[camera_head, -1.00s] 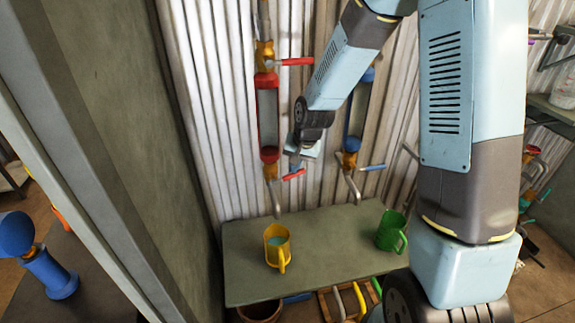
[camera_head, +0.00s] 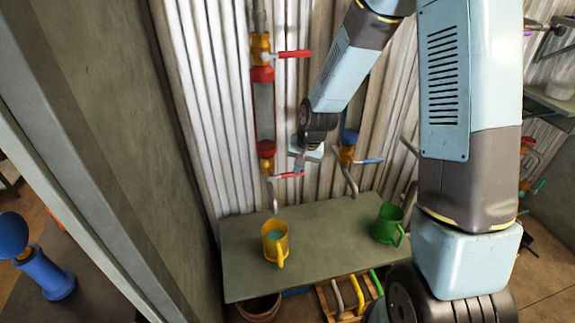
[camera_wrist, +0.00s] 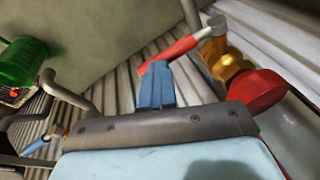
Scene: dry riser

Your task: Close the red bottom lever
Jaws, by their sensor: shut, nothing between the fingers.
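The red bottom lever (camera_head: 289,175) sticks out to the right from the brass valve below the red-capped clear column (camera_head: 263,110), nearly level. In the wrist view the red lever (camera_wrist: 178,49) runs from its grey pivot end, beside the brass valve (camera_wrist: 232,68), down to the left. My gripper (camera_head: 299,166) is at the lever's outer half, just above it. In the wrist view its blue fingers (camera_wrist: 155,84) are together with nothing between them, their tips at the lever. They look to be touching it, but I cannot be sure.
A red top lever (camera_head: 294,54) sits higher on the same column. A blue lever (camera_head: 368,161) is to the right. A yellow mug (camera_head: 275,246) with liquid and a green mug (camera_head: 387,224) stand on the grey table (camera_head: 330,235). A wall closes off the left.

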